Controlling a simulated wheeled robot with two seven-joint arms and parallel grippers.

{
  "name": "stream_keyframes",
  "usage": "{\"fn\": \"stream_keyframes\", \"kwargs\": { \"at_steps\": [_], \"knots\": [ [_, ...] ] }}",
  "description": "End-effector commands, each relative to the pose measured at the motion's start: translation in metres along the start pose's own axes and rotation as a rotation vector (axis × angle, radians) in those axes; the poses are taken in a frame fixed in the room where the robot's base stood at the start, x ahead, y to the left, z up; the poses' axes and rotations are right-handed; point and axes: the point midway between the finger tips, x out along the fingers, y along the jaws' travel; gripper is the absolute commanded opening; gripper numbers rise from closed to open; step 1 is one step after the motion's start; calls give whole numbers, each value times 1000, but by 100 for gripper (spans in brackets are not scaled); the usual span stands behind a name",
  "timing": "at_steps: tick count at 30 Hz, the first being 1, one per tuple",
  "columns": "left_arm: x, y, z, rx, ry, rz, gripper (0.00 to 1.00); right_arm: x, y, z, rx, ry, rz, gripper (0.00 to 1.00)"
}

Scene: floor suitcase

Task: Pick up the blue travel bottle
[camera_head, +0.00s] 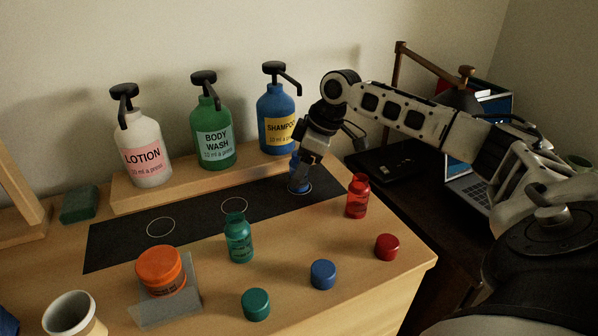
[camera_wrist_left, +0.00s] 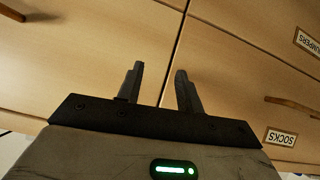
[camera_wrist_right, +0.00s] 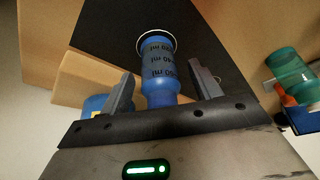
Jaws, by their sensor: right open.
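The blue travel bottle (camera_wrist_right: 160,75) stands upright on the black mat (camera_head: 125,238), in or on the rightmost white circle. In the head view the bottle (camera_head: 300,185) is mostly hidden behind my right gripper (camera_head: 303,160). My right gripper's fingers (camera_wrist_right: 163,88) are open, one on each side of the bottle, with gaps visible in the right wrist view. The bottle has dark volume marks. My left gripper (camera_wrist_left: 160,88) is open and empty, in front of wooden drawer fronts; it is not in the head view.
Lotion (camera_head: 145,150), body wash (camera_head: 212,135) and shampoo (camera_head: 276,115) pump bottles stand on a raised wooden shelf behind the mat. A red bottle (camera_head: 358,197) and a green bottle (camera_head: 239,238) stand nearby. Red (camera_head: 387,247), blue (camera_head: 323,274) and green (camera_head: 256,304) caps lie in front.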

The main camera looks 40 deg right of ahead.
Motion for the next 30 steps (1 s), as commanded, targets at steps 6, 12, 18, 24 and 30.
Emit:
{"fn": "stream_keyframes", "kwargs": {
  "at_steps": [6,12,18,24,30],
  "knots": [
    [0,0,0,0,2,-1,36,18,0,0,-1,0,1,63],
    [1,-1,0,0,1,-2,36,18,0,0,-1,0,1,60],
    [1,-1,1,0,0,-2,36,18,0,0,-1,0,1,15],
    [1,-1,1,0,-1,-2,36,18,0,0,-1,1,1,11],
    [1,-1,1,-1,-1,-2,36,12,0,-3,-2,2,2,11]
  ]
}}
